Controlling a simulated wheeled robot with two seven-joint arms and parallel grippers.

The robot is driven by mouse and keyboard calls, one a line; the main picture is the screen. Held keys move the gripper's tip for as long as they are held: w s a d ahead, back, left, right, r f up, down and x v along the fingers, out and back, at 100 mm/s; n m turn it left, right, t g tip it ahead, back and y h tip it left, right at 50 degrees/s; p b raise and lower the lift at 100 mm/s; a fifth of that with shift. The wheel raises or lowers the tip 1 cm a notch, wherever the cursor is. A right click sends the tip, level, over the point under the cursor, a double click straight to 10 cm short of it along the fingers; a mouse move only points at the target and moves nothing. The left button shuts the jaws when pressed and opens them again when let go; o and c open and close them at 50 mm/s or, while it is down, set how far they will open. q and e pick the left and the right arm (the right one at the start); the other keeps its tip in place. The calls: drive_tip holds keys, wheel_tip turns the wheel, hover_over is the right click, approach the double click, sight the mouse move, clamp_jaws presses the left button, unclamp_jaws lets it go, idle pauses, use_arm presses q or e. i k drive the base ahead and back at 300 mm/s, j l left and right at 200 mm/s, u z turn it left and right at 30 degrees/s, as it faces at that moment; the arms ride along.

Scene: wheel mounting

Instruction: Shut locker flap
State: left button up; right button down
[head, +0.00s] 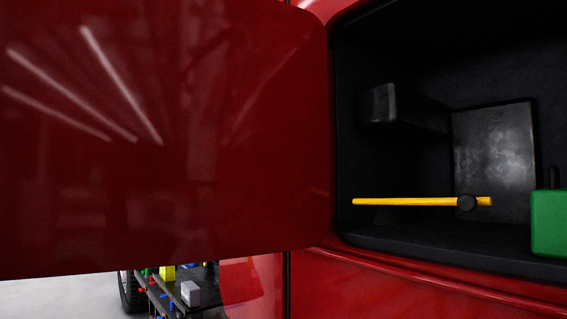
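The red locker flap (190,150) stands open and fills the left half of the head view. Its right edge is beside the locker opening. The locker (440,60) is a dark, open compartment in a red body on the right. Neither of my grippers shows in this view.
Inside the locker are a yellow-handled tool (410,201), a green object (550,222) at the right, a grey panel (495,150) and a dark block (380,104). Below the flap, a dark rack (205,300) holds small coloured parts, with a wheel (130,292) beside it.

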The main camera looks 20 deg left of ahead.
sight(135, 133)
drive_tip(key=j+z, duration=0.15)
drive_tip(key=j, duration=0.45)
drive_tip(key=j+z, duration=0.1)
drive_tip(key=j, duration=0.5)
drive_tip(key=j+z, duration=0.15)
drive_tip(key=j, duration=0.45)
drive_tip(key=j+z, duration=0.15)
drive_tip(key=j, duration=0.45)
drive_tip(key=k+j+z, duration=0.1)
drive_tip(key=j, duration=0.5)
drive_tip(key=k+j+z, duration=0.15)
drive_tip(key=j, duration=0.45)
drive_tip(key=j+z, duration=0.15)
drive_tip(key=z, duration=0.15)
drive_tip(key=i+j+z, duration=0.1)
drive_tip(key=z, duration=0.2)
drive_tip(key=j, duration=0.1)
